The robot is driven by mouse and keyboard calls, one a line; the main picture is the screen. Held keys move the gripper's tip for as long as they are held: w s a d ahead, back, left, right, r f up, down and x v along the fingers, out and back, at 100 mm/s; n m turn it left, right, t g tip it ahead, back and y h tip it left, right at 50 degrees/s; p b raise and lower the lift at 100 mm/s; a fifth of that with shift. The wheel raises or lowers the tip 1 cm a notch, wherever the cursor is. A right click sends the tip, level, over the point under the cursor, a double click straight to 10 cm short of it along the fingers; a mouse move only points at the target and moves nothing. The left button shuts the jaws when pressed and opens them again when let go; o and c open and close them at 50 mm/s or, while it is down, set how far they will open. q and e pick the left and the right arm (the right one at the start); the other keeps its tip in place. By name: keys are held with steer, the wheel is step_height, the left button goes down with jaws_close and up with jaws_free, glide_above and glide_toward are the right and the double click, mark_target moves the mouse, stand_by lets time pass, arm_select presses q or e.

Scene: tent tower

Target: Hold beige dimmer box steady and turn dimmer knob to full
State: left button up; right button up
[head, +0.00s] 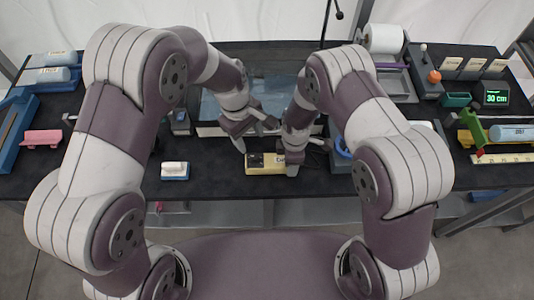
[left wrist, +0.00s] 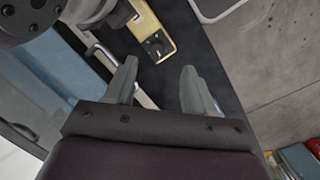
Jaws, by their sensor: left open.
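The beige dimmer box (head: 266,169) lies on the dark table in front of me, near its front edge. A black panel with a knob sits on its left part; the knob's setting is too small to read. The box also shows at the top of the left wrist view (left wrist: 163,26), with its dark knob (left wrist: 155,47) at the near end. My left gripper (head: 255,134) is open and empty, behind the box and apart from it; its spread fingers show in the left wrist view (left wrist: 158,90). My right gripper (head: 302,158) is at the box's right end, partly covering it; its grip is unclear.
A blue-grey tray (head: 208,108) stands behind my left gripper. A white-and-blue block (head: 174,171) lies left of the box. Bare table lies between the block and the box.

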mark_target(255, 156)
arm_select(q)
steer(key=f+m, duration=0.2)
steer(key=f, duration=0.1)
steer(key=f+m+y, duration=0.1)
steer(key=f+m, duration=0.1)
steer(key=f, duration=0.2)
steer(key=w+d+f+m, duration=0.1)
steer(key=f+m, duration=0.1)
steer(key=f, duration=0.1)
steer(key=shift+f+y, duration=0.35)
steer(key=shift+y, duration=0.05)
steer(key=shift+s, duration=0.1)
jaws_close()
